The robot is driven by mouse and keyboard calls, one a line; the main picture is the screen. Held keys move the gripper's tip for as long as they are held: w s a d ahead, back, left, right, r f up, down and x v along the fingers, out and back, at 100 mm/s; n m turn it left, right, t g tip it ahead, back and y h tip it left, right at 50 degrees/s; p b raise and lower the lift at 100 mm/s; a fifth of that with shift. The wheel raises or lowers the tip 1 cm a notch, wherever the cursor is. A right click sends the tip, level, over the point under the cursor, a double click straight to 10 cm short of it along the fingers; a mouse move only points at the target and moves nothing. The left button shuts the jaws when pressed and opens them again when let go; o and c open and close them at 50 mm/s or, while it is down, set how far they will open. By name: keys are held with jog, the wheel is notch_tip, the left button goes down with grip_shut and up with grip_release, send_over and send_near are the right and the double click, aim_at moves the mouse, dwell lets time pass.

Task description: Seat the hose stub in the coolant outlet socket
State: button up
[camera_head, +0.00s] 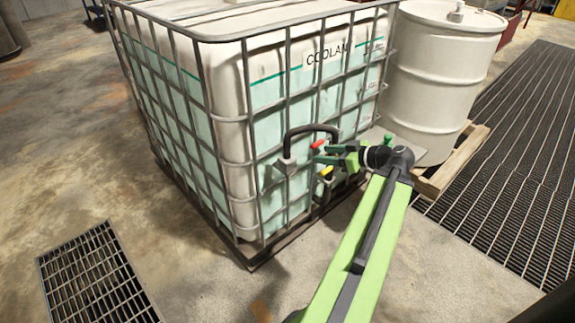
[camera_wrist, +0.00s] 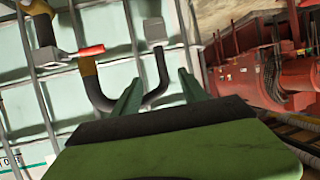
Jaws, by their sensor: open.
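A black hose (camera_head: 311,128) arches across the front of the coolant tank. It also shows in the wrist view (camera_wrist: 99,98), where the picture is upside down and the hose forms a U. One end runs to a grey block (camera_wrist: 153,31); the other has a tan collar (camera_wrist: 88,67). This may be the hose stub; I cannot tell whether it is seated. A fitting with a red lever (camera_wrist: 91,50) sits beside the collar. I cannot tell which fitting is the outlet socket. My gripper (camera_wrist: 158,77) is open, with part of the hose showing beyond and between its fingers; contact is unclear.
The caged coolant tank (camera_head: 240,110) stands on the floor. A white drum (camera_head: 440,75) on a wooden pallet (camera_head: 455,163) stands at right. Floor grating (camera_head: 100,280) lies at left; the front floor is clear.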

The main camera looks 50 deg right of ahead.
jog(key=b, duration=0.5)
send_near(287, 152)
jog(key=d+f+x, duration=0.1)
jog(key=x, duration=0.5)
jog(key=b+x, duration=0.1)
jog(key=x, duration=0.4)
jog(key=shift+w+r+b, duration=0.1)
jog(key=shift+w+b, duration=0.1)
jog(key=shift+b, duration=0.1)
grip_shut()
dwell(0.5)
